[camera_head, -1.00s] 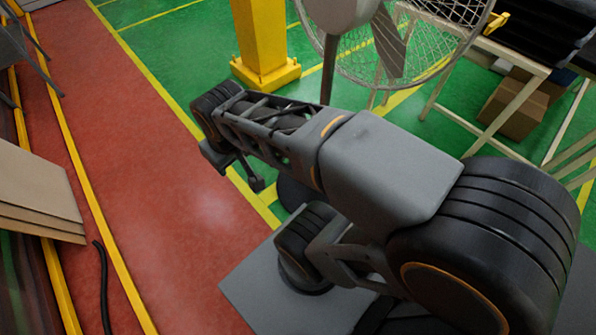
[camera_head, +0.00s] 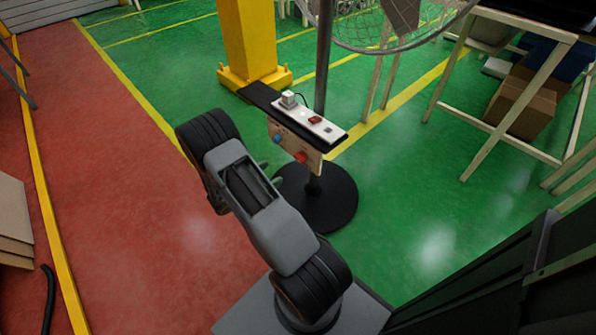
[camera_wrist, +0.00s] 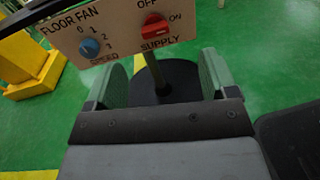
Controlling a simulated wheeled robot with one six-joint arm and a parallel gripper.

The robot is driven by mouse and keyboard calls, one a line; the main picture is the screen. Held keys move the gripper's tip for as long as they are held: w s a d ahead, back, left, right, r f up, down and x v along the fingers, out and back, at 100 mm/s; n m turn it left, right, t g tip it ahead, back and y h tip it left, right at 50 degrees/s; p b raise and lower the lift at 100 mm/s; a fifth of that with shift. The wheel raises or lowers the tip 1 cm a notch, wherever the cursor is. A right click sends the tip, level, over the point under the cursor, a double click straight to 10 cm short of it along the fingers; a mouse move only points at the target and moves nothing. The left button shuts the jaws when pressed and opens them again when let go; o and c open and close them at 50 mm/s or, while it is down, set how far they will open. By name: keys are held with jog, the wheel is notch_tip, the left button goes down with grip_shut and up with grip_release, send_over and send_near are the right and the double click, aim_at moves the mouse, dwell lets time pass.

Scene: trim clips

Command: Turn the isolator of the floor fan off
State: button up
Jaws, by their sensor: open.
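The floor fan's control panel (camera_head: 288,145) is a pale board on the fan's pole, lettered FLOOR FAN in the wrist view (camera_wrist: 120,30). The red isolator knob (camera_wrist: 155,27), marked SUPPLY with OFF above and ON at right, has its bar lying roughly sideways, toward ON. It also shows in the head view (camera_head: 301,157). A blue speed knob (camera_wrist: 90,47) sits to its left. My gripper (camera_wrist: 163,65) is open and empty just in front of the panel, its two fingers apart below and to either side of the red knob. It also shows in the head view (camera_head: 271,173).
A white socket strip (camera_head: 312,120) with a plug and a red switch lies on a dark shelf above the panel. The fan's round black base (camera_head: 335,205) stands below. A yellow post (camera_head: 248,40) is behind.

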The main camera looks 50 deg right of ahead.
aim_at(298, 160)
jog(key=shift+n+t+h, duration=0.4)
jog(key=shift+n+t, duration=0.4)
jog(key=d+f+b, duration=0.1)
jog(key=d, duration=0.3)
jog(key=d+f+b, duration=0.1)
jog(key=d, duration=0.4)
jog(key=d+f+b, duration=0.1)
jog(key=d+b, duration=0.1)
jog(key=d, duration=0.3)
jog(key=shift+s+f, duration=0.2)
jog(key=shift+f, duration=0.2)
jog(key=c, duration=0.9)
